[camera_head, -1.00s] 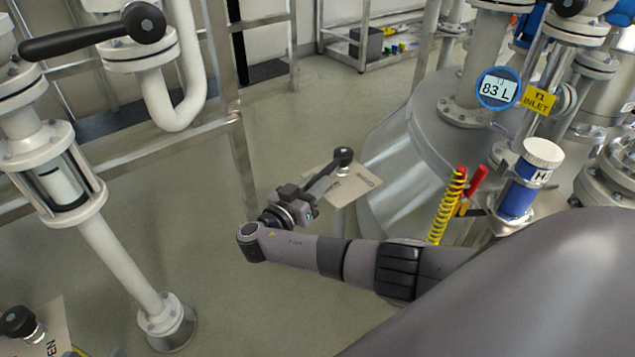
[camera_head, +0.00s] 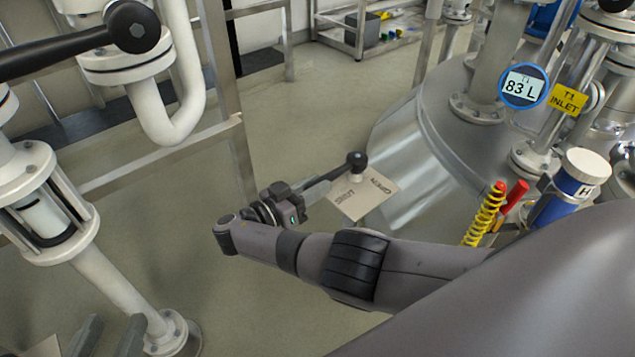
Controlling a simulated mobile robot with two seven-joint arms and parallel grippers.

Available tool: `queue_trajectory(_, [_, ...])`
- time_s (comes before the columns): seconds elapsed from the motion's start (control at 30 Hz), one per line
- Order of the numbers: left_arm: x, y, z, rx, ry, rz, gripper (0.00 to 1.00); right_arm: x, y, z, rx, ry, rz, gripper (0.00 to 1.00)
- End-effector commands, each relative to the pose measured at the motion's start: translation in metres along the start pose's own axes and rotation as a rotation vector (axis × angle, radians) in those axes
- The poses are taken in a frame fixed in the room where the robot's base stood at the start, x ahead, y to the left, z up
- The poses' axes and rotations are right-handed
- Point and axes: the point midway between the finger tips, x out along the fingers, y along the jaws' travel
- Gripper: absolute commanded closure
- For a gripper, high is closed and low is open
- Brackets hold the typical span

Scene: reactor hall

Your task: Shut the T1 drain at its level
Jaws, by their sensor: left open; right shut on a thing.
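A black lever (camera_head: 326,177) runs from its hub (camera_head: 357,160) down-left above a beige plate (camera_head: 366,197) marked OPEN and a second word I cannot read surely. It stands before the steel T1 tank (camera_head: 425,150). My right gripper (camera_head: 297,203) is shut on the lever's outer end; the jaws partly hide it. The round blue-rimmed T1 display (camera_head: 523,87) reads 83 L. A yellow tag (camera_head: 568,99) beside it reads T1 INLET. My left gripper (camera_head: 108,338) is open and empty at the bottom left edge, only its fingertips showing.
White pipework with a sight glass (camera_head: 44,217) and a large black lever (camera_head: 70,45) fills the left. A steel frame (camera_head: 218,90) stands behind. A yellow coil (camera_head: 484,216) and a blue cylinder (camera_head: 560,200) are at right. Floor is clear in the middle.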

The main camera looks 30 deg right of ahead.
Motion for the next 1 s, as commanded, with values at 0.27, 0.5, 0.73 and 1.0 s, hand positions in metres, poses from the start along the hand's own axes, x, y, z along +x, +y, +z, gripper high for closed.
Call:
queue_trajectory(0.27, [0.000,0.000,0.000,0.000,0.001,0.000,0.51,-0.002,-0.002,-0.002,0.005,0.002,-0.004,1.00])
queue_trajectory(0.5, [0.000,0.000,-0.001,0.000,0.001,0.001,0.51,-0.001,-0.002,-0.002,0.006,0.002,-0.004,0.51])
queue_trajectory(0.73, [0.000,0.000,-0.001,0.000,0.002,0.001,0.51,-0.001,-0.001,-0.001,0.003,0.001,-0.001,0.51])
queue_trajectory(1.0, [0.004,0.004,-0.005,-0.047,-0.029,0.017,0.51,0.000,0.003,-0.017,0.003,0.001,0.001,0.51])
